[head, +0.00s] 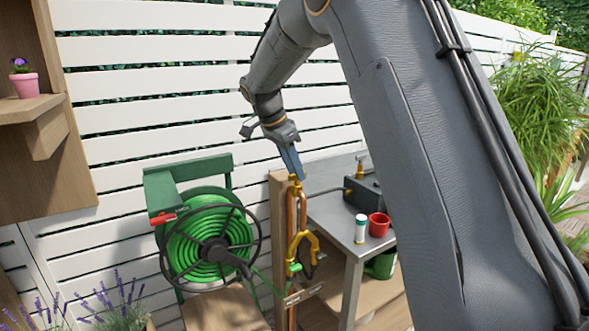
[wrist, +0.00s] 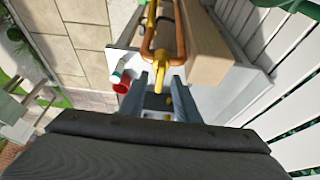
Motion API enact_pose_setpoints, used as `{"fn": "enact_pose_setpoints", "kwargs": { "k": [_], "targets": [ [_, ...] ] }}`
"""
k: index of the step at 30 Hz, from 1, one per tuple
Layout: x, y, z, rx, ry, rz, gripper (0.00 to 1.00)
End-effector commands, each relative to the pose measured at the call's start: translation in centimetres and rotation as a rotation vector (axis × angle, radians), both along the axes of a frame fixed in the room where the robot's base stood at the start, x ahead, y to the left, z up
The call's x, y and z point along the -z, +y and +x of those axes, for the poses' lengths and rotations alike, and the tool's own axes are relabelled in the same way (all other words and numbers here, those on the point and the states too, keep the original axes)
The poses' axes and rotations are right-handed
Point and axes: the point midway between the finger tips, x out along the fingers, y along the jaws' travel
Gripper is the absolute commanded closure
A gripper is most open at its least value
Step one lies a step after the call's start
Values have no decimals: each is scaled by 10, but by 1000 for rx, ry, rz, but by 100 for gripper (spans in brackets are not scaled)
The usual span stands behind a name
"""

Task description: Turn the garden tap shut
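The tap's copper pipe (head: 302,205) runs up the wooden post (head: 279,215) in the middle of the head view. A yellow brass part (head: 293,178), which looks like the tap's handle, is at its top. My gripper (head: 294,172) is pointed down at it. In the wrist view my gripper (wrist: 162,82) has its two fingers apart, and the yellow part (wrist: 162,73) shows between or just beyond the tips. I cannot tell whether they touch. The copper pipe (wrist: 148,50) curves beyond.
A green hose reel (head: 211,238) stands left of the post. A grey table (head: 338,217) to the right holds a red pot (head: 379,224), a white-and-green canister (head: 361,229) and a dark box (head: 365,193). The slatted white fence (head: 150,100) is close behind.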

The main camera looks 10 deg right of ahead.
Motion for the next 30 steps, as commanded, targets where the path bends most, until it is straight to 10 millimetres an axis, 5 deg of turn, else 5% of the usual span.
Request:
{"fn": "enact_pose_setpoints", "kwargs": {
  "k": [8, 21, 30],
  "targets": [
    [-3, 1, 0, 0, 0, -1, 71],
    [-60, 25, -7, -2, -2, -1, 71],
    [-72, 29, -9, -1, 0, -1, 71]
  ]
}}
